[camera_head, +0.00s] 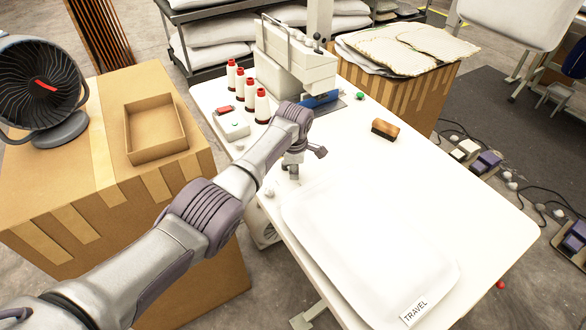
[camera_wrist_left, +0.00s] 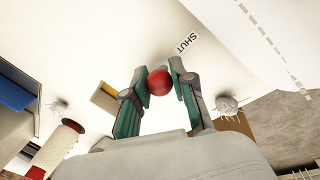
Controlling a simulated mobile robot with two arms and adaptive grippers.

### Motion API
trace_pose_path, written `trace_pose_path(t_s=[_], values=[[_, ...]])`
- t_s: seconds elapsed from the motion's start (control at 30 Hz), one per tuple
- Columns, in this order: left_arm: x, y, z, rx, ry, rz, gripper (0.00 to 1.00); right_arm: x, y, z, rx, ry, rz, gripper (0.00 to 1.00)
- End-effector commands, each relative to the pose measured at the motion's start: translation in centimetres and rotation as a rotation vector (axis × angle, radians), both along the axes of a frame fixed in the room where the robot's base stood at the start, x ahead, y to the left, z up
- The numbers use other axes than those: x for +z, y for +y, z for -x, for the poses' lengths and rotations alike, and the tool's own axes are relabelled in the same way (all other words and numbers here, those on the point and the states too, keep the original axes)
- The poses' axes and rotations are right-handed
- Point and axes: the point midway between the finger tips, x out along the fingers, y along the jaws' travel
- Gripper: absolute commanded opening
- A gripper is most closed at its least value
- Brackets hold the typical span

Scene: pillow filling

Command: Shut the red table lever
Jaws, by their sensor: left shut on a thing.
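In the left wrist view, the red ball knob (camera_wrist_left: 159,82) of the lever sits between the two green-lined fingers of my left gripper (camera_wrist_left: 158,72), which is shut on it. A white label reading SHUT (camera_wrist_left: 187,43) lies on the white surface just past the fingertips. In the head view my left gripper (camera_head: 293,175) is low at the left side of the white table (camera_head: 345,140), and the knob is hidden there. The lever's arm cannot be seen. My right gripper is not in view.
A white pillow cover (camera_head: 370,240) marked TRAVEL lies on the table in front. A sewing machine (camera_head: 295,65), several thread cones (camera_head: 262,105) and a brush (camera_head: 385,130) stand around the back. A cardboard box (camera_head: 155,128) and a fan (camera_head: 40,85) are at left.

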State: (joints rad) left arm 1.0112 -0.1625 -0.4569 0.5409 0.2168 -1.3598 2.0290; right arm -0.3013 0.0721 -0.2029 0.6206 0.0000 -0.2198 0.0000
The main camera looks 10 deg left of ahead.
Motion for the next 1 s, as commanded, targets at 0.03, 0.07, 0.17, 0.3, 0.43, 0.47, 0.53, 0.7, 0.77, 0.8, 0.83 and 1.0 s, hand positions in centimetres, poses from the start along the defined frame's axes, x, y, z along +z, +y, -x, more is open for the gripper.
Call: trace_pose_path(t_s=[0.03, 0.07, 0.17, 0.3, 0.43, 0.47, 0.53, 0.7, 0.77, 0.8, 0.83, 1.0], values=[[-0.1, 0.0, 0.1, 0.003, 0.003, 0.002, 0.0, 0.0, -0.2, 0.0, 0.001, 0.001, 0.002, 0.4], [-0.1, 0.0, 0.1, 0.003, 0.003, 0.002, 0.0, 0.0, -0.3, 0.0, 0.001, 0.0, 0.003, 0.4], [-0.1, 0.0, 0.1, 0.004, 0.003, 0.001, 0.0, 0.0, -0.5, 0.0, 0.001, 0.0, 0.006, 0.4], [-0.1, 0.0, 0.1, 0.003, 0.003, 0.001, 0.0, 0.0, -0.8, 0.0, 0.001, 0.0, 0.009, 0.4], [-0.1, 0.0, 0.0, 0.003, 0.002, 0.001, 0.38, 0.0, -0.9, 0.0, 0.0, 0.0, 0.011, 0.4], [-0.1, 0.0, 0.0, 0.003, 0.002, 0.001, 0.43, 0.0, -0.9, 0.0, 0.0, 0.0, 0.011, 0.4], [0.0, 0.0, 0.0, 0.002, 0.001, 0.0, 0.51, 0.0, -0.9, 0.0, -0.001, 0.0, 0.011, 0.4], [0.0, 0.0, 0.0, 0.002, 0.0, 0.0, 0.51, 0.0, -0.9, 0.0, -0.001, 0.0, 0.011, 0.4], [0.0, 0.0, 0.0, 0.002, 0.0, 0.0, 0.51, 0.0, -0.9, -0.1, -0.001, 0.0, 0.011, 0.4], [0.0, 0.0, 0.0, 0.002, 0.0, 0.0, 0.51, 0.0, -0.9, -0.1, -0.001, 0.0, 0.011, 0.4], [0.1, 0.0, 0.0, 0.002, -0.001, 0.0, 0.51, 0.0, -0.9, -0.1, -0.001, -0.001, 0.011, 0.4], [1.4, -0.1, 0.2, 0.001, -0.001, 0.002, 0.51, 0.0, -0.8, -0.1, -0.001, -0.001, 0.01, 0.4]])
